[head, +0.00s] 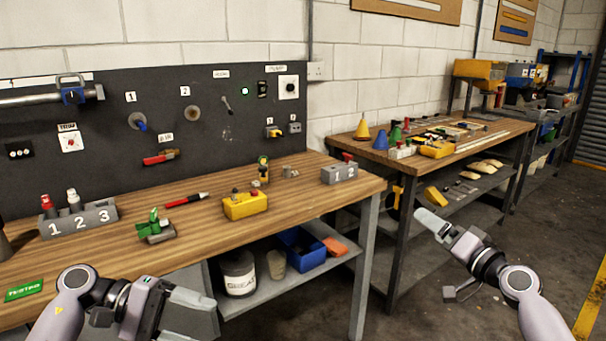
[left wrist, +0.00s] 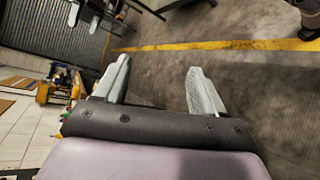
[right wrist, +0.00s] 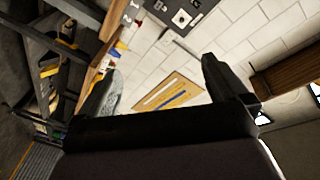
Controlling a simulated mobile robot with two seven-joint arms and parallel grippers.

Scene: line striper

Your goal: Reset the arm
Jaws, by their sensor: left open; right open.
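My left gripper (head: 192,308) is at the lower left of the head view, in front of the near workbench's front edge. In the left wrist view its two fingers (left wrist: 158,88) are spread apart with nothing between them. My right gripper (head: 434,222) is raised over the floor in front of the far workbench at the right. In the right wrist view its fingers (right wrist: 160,85) are spread apart and empty. Neither gripper touches anything that I can see.
The near wooden workbench (head: 300,205) holds a yellow box (head: 245,205), a numbered grey holder (head: 80,218), a green-topped part (head: 153,226) and a red marker (head: 187,199). A dark tool panel (head: 100,115) stands behind. The far workbench (head: 350,150) carries several colored cones. The concrete floor (head: 555,235) at right is clear.

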